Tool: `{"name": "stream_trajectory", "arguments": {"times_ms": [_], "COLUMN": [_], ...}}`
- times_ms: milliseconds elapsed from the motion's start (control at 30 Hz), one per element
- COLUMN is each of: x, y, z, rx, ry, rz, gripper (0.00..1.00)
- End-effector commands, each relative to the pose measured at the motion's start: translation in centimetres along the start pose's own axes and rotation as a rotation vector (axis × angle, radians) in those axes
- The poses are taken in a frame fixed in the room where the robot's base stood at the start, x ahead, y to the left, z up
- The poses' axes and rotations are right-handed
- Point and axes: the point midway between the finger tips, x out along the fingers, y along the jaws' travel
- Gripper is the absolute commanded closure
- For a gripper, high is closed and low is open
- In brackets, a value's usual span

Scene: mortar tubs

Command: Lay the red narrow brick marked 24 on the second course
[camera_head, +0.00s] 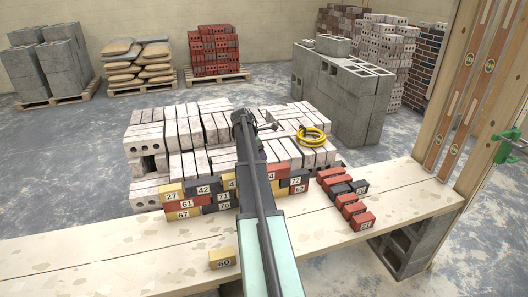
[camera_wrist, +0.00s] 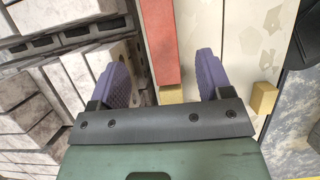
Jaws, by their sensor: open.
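Small red and dark narrow bricks lie in a loose group on the right of the plank bench. The front red brick (camera_head: 358,220) bears a two-digit mark too small to read surely; I cannot tell which red brick is 24. My arm hides the wall's middle. My gripper (camera_wrist: 162,75) has its purple fingers apart over the wall. Between them below show a long red surface (camera_wrist: 162,42) and a small yellow face (camera_wrist: 170,94); neither appears gripped.
A yellow brick (camera_head: 222,259) lies alone at the bench's front. Pale brick stacks (camera_head: 190,130) and a yellow hose coil (camera_head: 312,136) are behind the wall. A wooden post with levels (camera_head: 470,90) rises at right. The bench (camera_head: 130,245) is mostly clear at front left.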

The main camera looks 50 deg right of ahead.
Motion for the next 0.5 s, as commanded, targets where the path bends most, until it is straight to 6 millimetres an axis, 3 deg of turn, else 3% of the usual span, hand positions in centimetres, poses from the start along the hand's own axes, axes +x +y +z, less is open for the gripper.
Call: {"name": "stream_trajectory", "arguments": {"times_ms": [233,300,367,467,500], "x": [-0.1,-0.7,-1.7,-4.7,-6.2], "y": [-0.1,-0.7,-1.9,-6.4,-9.1], "z": [-0.2,-1.6,-4.4,-12.4,-16.4], "rx": [0.001,0.016,0.054,0.181,0.250], "ry": [0.001,0.007,0.024,0.083,0.117], "rz": [0.001,0.006,0.017,0.041,0.046], "gripper": [0.28,0.28,0.28,0.28,0.28]}}
